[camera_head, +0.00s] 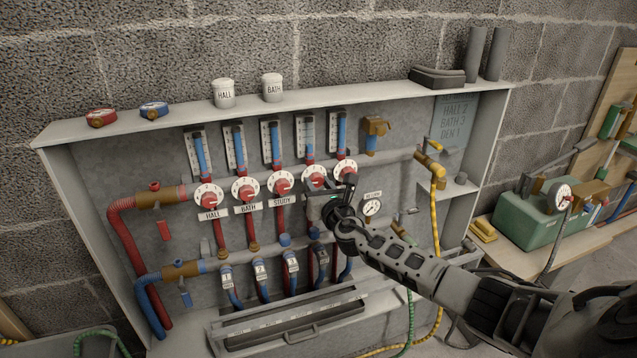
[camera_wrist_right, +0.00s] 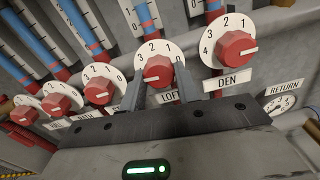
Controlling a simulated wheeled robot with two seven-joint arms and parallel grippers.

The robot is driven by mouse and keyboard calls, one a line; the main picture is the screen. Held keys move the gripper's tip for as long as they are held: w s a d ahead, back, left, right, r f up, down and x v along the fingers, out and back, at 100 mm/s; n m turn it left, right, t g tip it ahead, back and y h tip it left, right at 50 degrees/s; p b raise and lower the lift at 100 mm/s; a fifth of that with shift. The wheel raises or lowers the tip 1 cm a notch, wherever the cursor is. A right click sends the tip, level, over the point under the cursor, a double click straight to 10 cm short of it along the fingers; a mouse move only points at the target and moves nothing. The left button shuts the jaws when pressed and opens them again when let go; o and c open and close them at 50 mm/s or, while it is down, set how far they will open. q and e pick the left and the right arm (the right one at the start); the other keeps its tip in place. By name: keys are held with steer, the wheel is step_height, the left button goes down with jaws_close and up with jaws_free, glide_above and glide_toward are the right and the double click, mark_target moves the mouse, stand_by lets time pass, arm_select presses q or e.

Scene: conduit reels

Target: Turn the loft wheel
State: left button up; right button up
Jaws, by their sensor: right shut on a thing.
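The loft wheel is a red knob (camera_wrist_right: 158,71) on a white numbered dial, with its LOFT label partly hidden below it in the right wrist view. In the head view the loft wheel (camera_head: 313,176) is fourth from the left in a row of red knobs. My right gripper (camera_wrist_right: 159,86) has one finger on each side of the red knob and is shut on it. In the head view my right gripper (camera_head: 325,192) reaches in from the lower right and covers the area just below the wheel. My left gripper is not in view.
The den wheel (camera_wrist_right: 235,48) sits close on the right, and the study wheel (camera_head: 281,182) close on the left. Flow tubes (camera_head: 307,135) stand above the knobs and blue-capped valves (camera_head: 291,262) below. A return gauge (camera_head: 372,208) is right of my gripper.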

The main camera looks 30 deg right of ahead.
steer(key=shift+n, duration=0.6)
steer(key=o, duration=1)
steer(key=p+v, duration=0.2)
steer(key=v, duration=1.4)
steer(key=shift+d, duration=0.15)
steer(key=shift+f, duration=0.1)
